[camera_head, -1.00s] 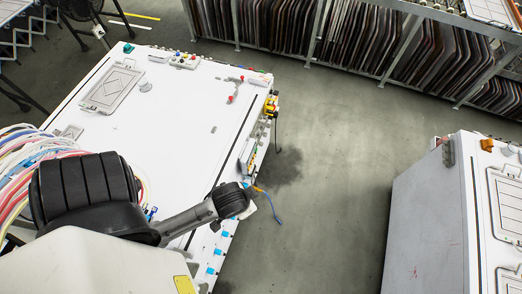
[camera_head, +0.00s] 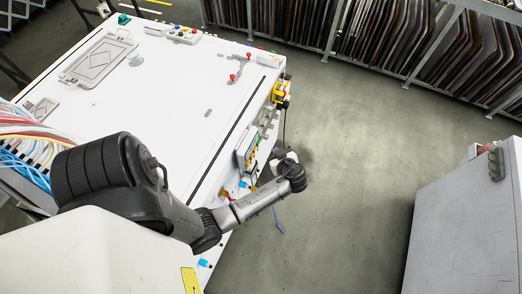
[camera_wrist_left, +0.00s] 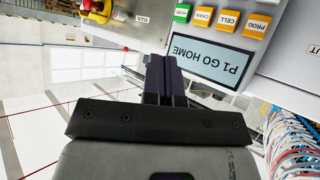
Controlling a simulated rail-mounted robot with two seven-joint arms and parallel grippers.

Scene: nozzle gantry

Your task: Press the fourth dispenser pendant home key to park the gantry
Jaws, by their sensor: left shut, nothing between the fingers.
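The pendant (camera_head: 247,148) is on the right side edge of the white table in the head view. In the left wrist view its display (camera_wrist_left: 207,62) reads "P1 GO HOME", upside down. A green key (camera_wrist_left: 182,13) is at the end of the key row, its label hard to read. My left gripper (camera_wrist_left: 164,60) is shut and empty, its dark fingertips just beside the display's edge and apart from the green key in the picture. Contact cannot be judged. In the head view the left wrist is beside the pendant and the fingertips are hard to make out. My right gripper is out of view.
Orange keys labelled CHAN (camera_wrist_left: 203,16), CELL (camera_wrist_left: 228,20) and PROG (camera_wrist_left: 257,25) continue the row. A red and yellow stop button (camera_wrist_left: 97,11) is nearby. Colored hoses (camera_wrist_left: 292,145) hang at one side. The floor (camera_head: 350,170) right of the table is clear.

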